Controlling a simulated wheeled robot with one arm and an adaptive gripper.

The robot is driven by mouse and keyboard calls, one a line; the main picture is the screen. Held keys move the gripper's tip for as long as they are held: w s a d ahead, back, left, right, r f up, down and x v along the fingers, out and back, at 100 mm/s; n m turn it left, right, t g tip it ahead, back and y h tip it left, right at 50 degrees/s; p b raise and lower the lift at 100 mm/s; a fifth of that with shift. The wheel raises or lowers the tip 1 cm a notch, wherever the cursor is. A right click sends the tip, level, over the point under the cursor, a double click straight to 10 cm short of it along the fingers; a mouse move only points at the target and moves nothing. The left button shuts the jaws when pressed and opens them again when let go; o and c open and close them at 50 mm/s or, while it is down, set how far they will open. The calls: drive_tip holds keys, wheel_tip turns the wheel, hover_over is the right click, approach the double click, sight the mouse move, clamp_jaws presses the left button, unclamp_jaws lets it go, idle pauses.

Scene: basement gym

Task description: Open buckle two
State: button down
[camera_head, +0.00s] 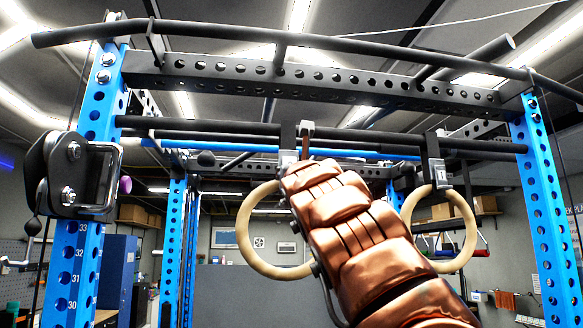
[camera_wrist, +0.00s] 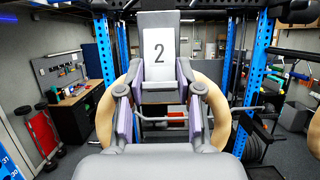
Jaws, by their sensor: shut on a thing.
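Buckle two (camera_wrist: 160,60), a dark strap buckle with a white plate marked "2", hangs upright straight ahead in the wrist view. My gripper (camera_wrist: 160,88) has its two fingers on either side of the buckle's lower part and is shut on it. A pale wooden ring (camera_wrist: 105,118) hangs at the buckle, partly hidden behind my fingers. In the head view, the ring (camera_head: 245,240) hangs from the left strap (camera_head: 288,135) on the dark bar. My gripper (camera_head: 304,150) is up at that strap, and my copper-coloured arm hides much of the area below.
A second wooden ring (camera_head: 470,225) hangs at the right from another buckle (camera_head: 440,174). Blue perforated rack posts stand left (camera_head: 85,210) and right (camera_head: 548,210). Dark bars cross overhead (camera_head: 330,130). A workbench (camera_wrist: 75,105) stands farther back.

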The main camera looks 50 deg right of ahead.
drive_tip(key=shift+s+a+r+g+y+p, duration=0.3)
drive_tip(key=shift+s+r+g+y+p, duration=0.2)
drive_tip(key=shift+g+y+p, duration=0.4)
idle(0.8)
drive_tip(key=c, duration=0.8)
unclamp_jaws()
drive_tip(key=shift+w, duration=0.1)
drive_tip(key=shift+o, duration=0.2)
drive_tip(key=v, duration=1.2)
drive_tip(key=shift+a, duration=0.1)
